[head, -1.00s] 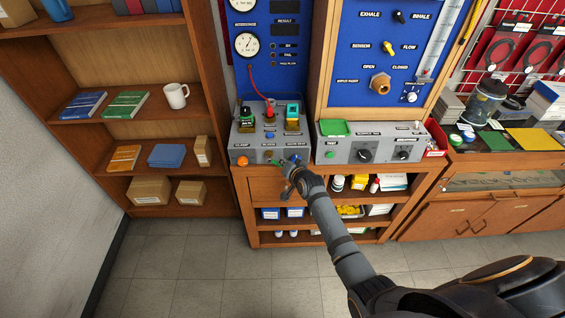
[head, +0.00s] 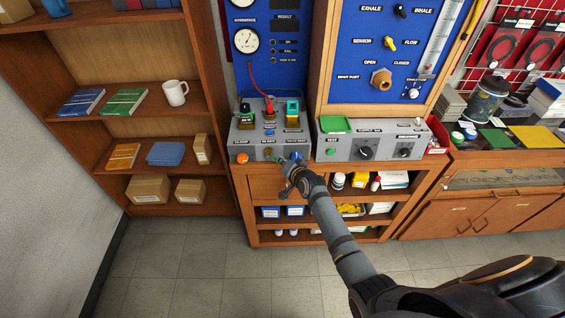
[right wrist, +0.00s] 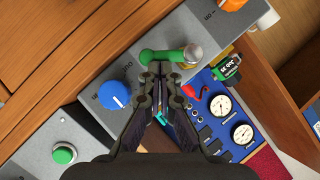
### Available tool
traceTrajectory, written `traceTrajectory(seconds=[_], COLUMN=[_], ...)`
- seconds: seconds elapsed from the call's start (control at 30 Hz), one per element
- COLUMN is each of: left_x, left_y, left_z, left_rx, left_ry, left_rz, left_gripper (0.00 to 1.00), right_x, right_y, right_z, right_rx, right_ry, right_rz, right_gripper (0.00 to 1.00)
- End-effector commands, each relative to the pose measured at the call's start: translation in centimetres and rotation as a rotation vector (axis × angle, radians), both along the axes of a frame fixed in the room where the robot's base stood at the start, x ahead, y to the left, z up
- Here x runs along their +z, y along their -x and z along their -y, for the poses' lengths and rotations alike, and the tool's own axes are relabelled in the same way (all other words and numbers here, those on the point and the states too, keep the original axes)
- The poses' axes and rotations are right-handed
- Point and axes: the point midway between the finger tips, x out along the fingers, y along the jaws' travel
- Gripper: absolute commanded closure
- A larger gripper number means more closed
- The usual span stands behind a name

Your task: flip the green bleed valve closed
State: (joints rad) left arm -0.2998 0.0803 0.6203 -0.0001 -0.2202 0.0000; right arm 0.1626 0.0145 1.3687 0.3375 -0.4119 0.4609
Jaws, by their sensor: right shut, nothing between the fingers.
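The green bleed valve (right wrist: 162,56) shows in the right wrist view as a green lever beside a round metal body on the front of the grey console (head: 240,148). The lever lies along the panel, its rounded end pointing left. My right gripper (right wrist: 160,70) is shut and empty, its fingertips right at the lever's lower edge. I cannot tell whether they touch it. In the head view my right gripper (head: 282,163) is at the console's front, and it and the wrist largely hide the valve. My left gripper is not in view.
A blue knob (right wrist: 114,95) sits close by on the same panel, and an orange knob (head: 242,158) is at its left end. A second grey box (head: 340,146) with a green button (right wrist: 64,153) stands to the right. The floor in front is clear.

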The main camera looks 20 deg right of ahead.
Motion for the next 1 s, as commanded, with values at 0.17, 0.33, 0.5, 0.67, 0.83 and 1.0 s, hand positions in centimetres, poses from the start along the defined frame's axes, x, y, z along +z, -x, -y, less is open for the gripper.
traceTrajectory(seconds=[0.17, 0.33, 0.5, 0.67, 0.83, 1.0], left_x=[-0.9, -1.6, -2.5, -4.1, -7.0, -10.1], left_y=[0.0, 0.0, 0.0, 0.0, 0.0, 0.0], left_z=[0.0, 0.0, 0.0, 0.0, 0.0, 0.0], left_rx=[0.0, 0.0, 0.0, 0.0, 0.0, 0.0], left_ry=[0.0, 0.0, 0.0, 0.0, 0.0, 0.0], left_rz=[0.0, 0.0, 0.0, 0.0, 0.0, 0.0], left_gripper=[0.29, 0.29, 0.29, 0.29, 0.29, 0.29], right_x=[-0.4, -0.7, -0.9, -1.5, -2.4, -3.0], right_y=[0.0, 0.0, 0.0, 0.0, 0.0, -0.1], right_z=[0.1, 0.1, 0.0, 0.0, -0.1, -0.3], right_rx=[0.0, -0.001, 0.0, 0.0, 0.0, 0.0], right_ry=[-0.03, -0.065, -0.103, -0.158, -0.258, -0.376], right_rz=[0.008, 0.018, 0.03, 0.045, 0.075, 0.11], right_gripper=[1.0, 1.0, 1.0, 1.0, 1.0, 1.0])
